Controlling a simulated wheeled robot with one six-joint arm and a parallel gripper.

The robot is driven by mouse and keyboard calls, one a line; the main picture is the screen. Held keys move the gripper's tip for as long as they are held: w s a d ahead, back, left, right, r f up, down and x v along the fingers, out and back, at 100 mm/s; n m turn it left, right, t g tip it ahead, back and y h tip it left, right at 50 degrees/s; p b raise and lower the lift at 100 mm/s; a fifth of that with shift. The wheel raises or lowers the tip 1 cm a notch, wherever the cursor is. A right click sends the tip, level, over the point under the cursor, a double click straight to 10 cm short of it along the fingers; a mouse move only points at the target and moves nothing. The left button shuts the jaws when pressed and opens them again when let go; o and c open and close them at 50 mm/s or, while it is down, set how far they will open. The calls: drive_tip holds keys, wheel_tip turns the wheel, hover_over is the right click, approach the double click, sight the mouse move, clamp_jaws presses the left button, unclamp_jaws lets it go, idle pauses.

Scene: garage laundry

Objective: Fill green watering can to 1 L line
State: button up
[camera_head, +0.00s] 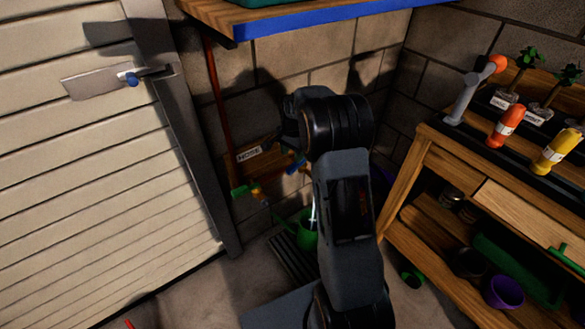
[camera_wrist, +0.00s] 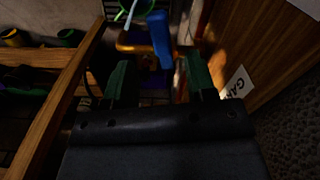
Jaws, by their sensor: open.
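The green watering can (camera_head: 306,236) stands on a dark floor grate, partly hidden behind my arm. A thin pale stream, which looks like running water, falls into it from above. In the wrist view a piece of the can's green rim (camera_wrist: 135,9) shows at the top edge, with the pale streak beside it. A blue tap lever (camera_wrist: 160,38) also shows in the head view (camera_head: 296,166). My gripper (camera_wrist: 158,70) is open and empty, its fingers on either side of the lever's near end. Contact cannot be told. The 1 L line and water level are not visible.
A wooden bench (camera_head: 408,200) with pots and bottles stands on the right. A shelf with a blue edge (camera_head: 300,24) hangs above. A sign reading HOSE (camera_head: 248,153) is on the wall board. A pale slatted door (camera_head: 90,190) is on the left.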

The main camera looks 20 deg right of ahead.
sight(293, 166)
drive_tip(key=shift+f+b, duration=0.75)
drive_tip(key=shift+f, duration=2.15)
clamp_jaws()
